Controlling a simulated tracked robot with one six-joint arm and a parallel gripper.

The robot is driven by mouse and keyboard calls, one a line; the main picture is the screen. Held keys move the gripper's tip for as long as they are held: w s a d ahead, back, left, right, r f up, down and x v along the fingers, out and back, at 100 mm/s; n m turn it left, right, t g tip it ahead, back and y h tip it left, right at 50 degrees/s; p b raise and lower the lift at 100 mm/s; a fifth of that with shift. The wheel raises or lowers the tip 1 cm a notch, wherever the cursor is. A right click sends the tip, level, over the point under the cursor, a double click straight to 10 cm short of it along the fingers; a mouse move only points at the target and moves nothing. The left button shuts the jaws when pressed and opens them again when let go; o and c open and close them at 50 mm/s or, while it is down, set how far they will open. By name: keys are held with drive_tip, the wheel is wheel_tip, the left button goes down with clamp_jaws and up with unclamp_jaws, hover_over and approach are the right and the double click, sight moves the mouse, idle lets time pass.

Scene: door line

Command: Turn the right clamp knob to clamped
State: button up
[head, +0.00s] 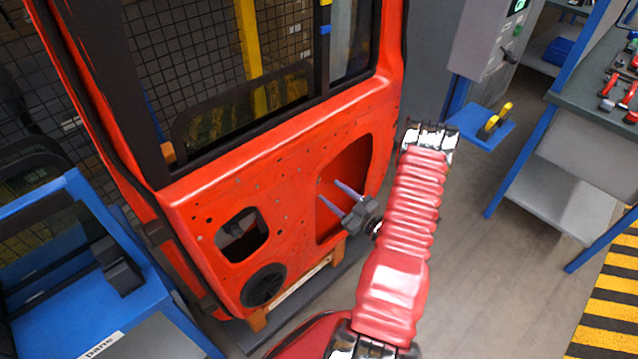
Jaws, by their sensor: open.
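My gripper (329,190) is open, with two thin grey fingers apart and nothing seen between them. It is in front of the large opening in the lower right of the red door panel (290,165). I cannot tell whether the fingertips reach into that opening. My red ribbed arm covers part of the view right of the door. No clamp knob can be identified for certain. A blue plate (468,122) right of my arm carries a yellow and black fitting (494,121), whose function I cannot tell.
A blue frame (70,300) with a black block (118,266) stands at the left. A grey control cabinet (490,45) stands at the back right. A workbench (590,105) with red tools is at the right edge. Grey floor (490,260) is clear at the lower right.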

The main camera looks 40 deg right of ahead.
sight(317, 181)
drive_tip(key=w, duration=0.7)
drive_tip(key=shift+a, duration=0.1)
drive_tip(key=shift+c, duration=0.6)
drive_tip(key=c, duration=0.9)
